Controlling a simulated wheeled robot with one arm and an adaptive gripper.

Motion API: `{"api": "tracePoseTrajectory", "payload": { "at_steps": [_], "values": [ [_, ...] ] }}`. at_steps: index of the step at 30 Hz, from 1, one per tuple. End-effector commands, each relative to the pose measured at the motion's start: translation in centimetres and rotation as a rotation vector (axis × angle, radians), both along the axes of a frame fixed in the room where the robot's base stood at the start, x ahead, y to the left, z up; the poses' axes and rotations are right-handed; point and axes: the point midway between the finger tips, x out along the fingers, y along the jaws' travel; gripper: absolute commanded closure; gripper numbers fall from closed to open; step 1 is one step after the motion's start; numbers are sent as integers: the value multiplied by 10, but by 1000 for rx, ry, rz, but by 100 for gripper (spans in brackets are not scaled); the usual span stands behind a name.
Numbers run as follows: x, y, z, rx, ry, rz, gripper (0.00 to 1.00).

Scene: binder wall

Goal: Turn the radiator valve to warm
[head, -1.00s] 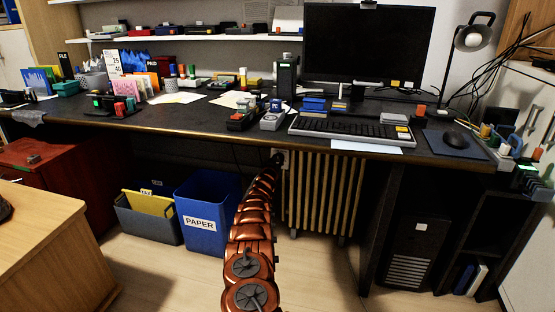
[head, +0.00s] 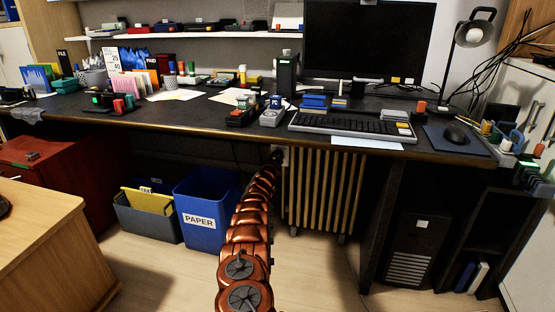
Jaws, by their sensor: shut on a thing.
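The radiator (head: 322,190) is a cream ribbed unit under the desk, right of my arm. A pale block (head: 284,156) shows at its upper left corner, just under the desk edge; it may be part of the valve, but it is too small to read any marking. My gripper (head: 276,156) is at the far end of my copper-coloured arm, right at this corner. It is small and dark in the head view, shut on what appears to be the radiator valve. The valve's knob and its setting are hidden by the gripper.
The dark desk (head: 180,122) overhangs the radiator, close above my gripper. A blue paper bin (head: 205,208) and a grey bin (head: 148,218) stand left of my arm. A computer tower (head: 417,245) stands right.

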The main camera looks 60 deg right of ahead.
Motion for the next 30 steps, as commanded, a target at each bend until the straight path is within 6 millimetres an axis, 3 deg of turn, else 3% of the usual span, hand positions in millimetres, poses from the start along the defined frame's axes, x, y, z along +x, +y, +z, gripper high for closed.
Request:
{"api": "tracePoseTrajectory", "payload": {
  "at_steps": [19, 20, 27, 30],
  "values": [
    [0, 0, 1, 18, -50, 1, 100],
    [0, 0, 1, 18, -50, 1, 72],
    [0, 0, 1, 18, -49, 0, 48],
    [0, 0, 0, 18, -49, 0, 48]
  ]
}}
